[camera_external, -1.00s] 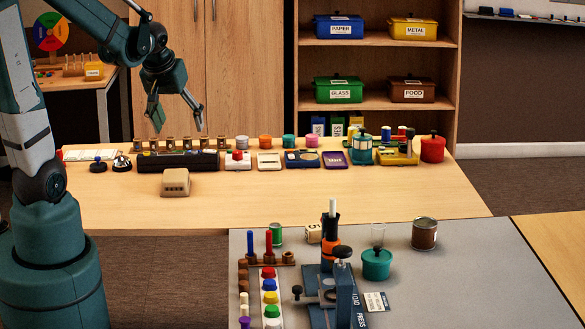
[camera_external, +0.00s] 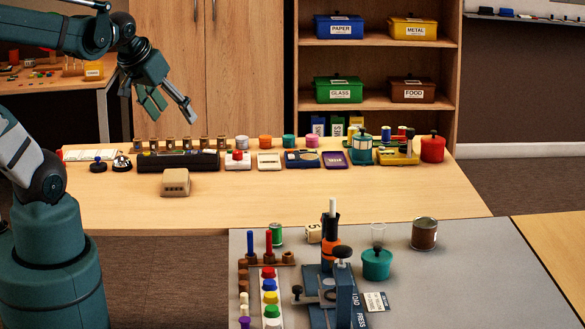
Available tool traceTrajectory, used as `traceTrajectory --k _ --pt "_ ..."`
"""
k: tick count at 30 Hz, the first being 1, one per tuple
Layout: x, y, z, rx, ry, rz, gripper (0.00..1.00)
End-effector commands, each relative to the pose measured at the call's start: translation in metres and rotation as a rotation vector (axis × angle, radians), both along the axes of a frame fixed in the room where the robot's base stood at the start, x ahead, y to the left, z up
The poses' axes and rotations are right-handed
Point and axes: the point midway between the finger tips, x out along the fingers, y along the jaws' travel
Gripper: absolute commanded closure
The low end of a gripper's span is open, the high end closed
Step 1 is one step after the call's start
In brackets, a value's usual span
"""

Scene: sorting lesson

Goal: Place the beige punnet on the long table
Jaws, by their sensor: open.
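The beige punnet (camera_external: 175,183) is a small box with slots in its side. It sits upright on the wooden long table (camera_external: 330,198), near its left middle, in front of the black rack. My gripper (camera_external: 174,114) is open and empty. It hangs in the air above and behind the punnet, over the row of things at the back of the table, and touches nothing that I can see.
A black rack (camera_external: 178,161), a white box with a red knob (camera_external: 237,161), tins and a red pot (camera_external: 432,149) line the table's back. A grey table (camera_external: 450,290) with a press (camera_external: 340,290) stands in front. The long table's front strip is clear.

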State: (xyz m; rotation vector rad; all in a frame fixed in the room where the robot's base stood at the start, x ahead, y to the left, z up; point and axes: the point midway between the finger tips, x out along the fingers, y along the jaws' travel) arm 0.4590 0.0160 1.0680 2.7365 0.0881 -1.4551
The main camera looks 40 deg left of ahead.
Motion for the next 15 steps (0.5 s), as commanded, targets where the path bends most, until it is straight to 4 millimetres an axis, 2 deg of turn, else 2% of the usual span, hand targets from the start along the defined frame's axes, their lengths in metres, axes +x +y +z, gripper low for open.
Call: traceTrajectory --k 6,15 --pt "-0.017 -0.012 0.005 0.007 -0.020 -0.053 0.33" --pt "-0.022 -0.016 0.007 0.011 -0.028 -0.070 0.33"
